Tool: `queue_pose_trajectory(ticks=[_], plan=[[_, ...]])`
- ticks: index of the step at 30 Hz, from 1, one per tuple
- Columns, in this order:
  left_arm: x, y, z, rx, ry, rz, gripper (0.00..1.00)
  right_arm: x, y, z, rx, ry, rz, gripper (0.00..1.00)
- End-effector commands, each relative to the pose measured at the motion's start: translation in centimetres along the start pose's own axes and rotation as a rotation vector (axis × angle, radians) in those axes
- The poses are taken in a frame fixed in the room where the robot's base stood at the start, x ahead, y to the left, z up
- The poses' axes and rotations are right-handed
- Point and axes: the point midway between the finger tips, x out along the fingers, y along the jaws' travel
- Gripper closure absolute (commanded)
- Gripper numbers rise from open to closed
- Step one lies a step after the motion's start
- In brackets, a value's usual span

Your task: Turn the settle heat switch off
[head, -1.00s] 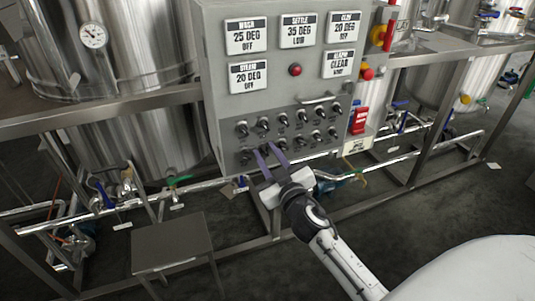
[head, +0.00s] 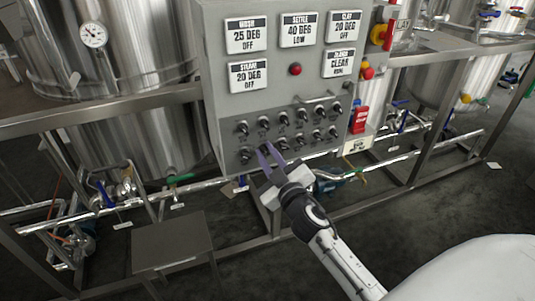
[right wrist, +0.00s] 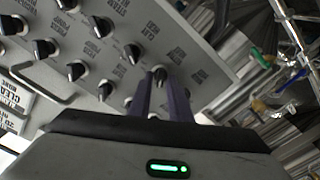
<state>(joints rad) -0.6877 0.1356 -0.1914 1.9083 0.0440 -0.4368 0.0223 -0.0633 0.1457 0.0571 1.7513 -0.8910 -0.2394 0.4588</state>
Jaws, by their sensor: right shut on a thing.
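The control panel (head: 210,112) stands ahead, with two rows of small black switches on its lower part. My right gripper (head: 267,146) reaches up to the lower row near its left end. In the right wrist view its two fingers (right wrist: 160,88) are shut on a black switch (right wrist: 159,75); the fingers partly cover it. I cannot read that switch's label. The settle readout (head: 299,30) at the top middle shows 40 deg, low. My left gripper is out of view.
Other switches (head: 242,129) sit close around the gripped one. A bar handle (head: 314,98) sticks out above the rows. A red button (head: 295,69) is higher up. A metal step (head: 172,243) stands on the floor at left. Pipes run below the panel.

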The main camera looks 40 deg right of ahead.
Motion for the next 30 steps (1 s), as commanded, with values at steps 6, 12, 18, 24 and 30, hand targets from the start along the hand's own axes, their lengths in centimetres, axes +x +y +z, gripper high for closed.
queue_pose_trajectory(ticks=[6, 12, 18, 24, 30], plan=[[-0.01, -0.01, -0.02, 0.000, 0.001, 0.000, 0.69, -0.02, -0.15, 0.08, -0.179, -0.002, -0.001, 1.00], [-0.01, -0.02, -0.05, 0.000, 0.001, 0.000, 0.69, -0.02, -0.23, 0.12, -0.323, -0.002, -0.001, 1.00], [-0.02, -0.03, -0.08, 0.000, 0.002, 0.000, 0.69, -0.03, -0.29, 0.15, -0.425, -0.002, -0.001, 1.00], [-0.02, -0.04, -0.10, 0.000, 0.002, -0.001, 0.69, -0.03, -0.32, 0.17, -0.480, -0.002, -0.002, 1.00], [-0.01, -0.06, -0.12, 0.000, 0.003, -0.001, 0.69, -0.03, -0.33, 0.19, -0.495, -0.002, -0.002, 1.00]])
